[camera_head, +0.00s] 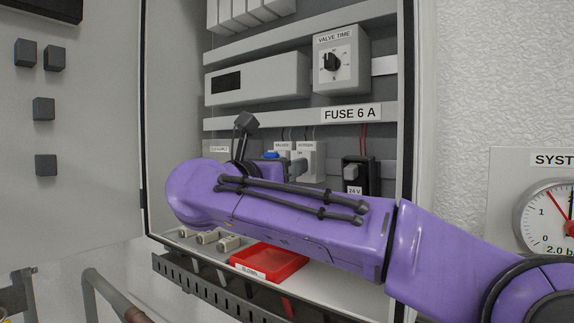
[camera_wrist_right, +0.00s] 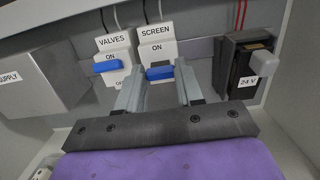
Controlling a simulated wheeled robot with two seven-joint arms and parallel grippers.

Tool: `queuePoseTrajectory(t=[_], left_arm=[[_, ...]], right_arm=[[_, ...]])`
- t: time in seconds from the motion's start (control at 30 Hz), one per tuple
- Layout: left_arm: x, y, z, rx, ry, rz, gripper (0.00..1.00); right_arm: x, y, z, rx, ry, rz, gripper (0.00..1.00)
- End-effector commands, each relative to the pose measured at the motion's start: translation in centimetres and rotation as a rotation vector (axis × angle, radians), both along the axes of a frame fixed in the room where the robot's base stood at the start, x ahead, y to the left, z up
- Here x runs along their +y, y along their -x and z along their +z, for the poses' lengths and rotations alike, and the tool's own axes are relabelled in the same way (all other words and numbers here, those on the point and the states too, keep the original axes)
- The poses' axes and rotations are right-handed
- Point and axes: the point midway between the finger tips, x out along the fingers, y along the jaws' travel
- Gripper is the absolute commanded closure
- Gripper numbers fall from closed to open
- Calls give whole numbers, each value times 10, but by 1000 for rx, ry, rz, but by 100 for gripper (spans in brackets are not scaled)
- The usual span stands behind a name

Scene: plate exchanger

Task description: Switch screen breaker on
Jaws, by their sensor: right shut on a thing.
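The screen breaker (camera_wrist_right: 157,47) is a white block labelled SCREEN, with ON printed above its blue lever (camera_wrist_right: 159,73). The lever sits just under the ON mark, at about the same height as the one on its neighbour. My right gripper (camera_wrist_right: 160,70) has one grey finger on each side of this lever and is shut on it. In the head view the screen breaker (camera_head: 307,147) shows only in part, behind my purple right arm. My left gripper is not in view.
The valves breaker (camera_wrist_right: 112,42) with its blue lever stands close on the left. A 24 V fuse holder (camera_wrist_right: 245,65) is on the right, and a grey supply box (camera_wrist_right: 40,75) is further left. A red tray (camera_head: 270,262) lies on the cabinet floor below my arm.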

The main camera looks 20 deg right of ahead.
Motion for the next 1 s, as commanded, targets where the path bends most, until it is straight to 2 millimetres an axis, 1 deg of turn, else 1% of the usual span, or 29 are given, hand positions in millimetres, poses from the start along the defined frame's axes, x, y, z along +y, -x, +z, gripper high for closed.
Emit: queuePoseTrajectory(t=[0.03,0.23,0.5,0.7,1.0], left_arm=[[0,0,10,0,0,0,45],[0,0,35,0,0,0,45],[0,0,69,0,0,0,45],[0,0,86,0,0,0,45],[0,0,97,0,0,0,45]], right_arm=[[0,-1,5,32,-43,-1,95],[1,-1,17,148,-188,-1,94],[-1,-2,27,282,-358,-1,94],[-3,-4,30,352,-447,-2,94],[-4,-5,29,404,-511,-1,94]])
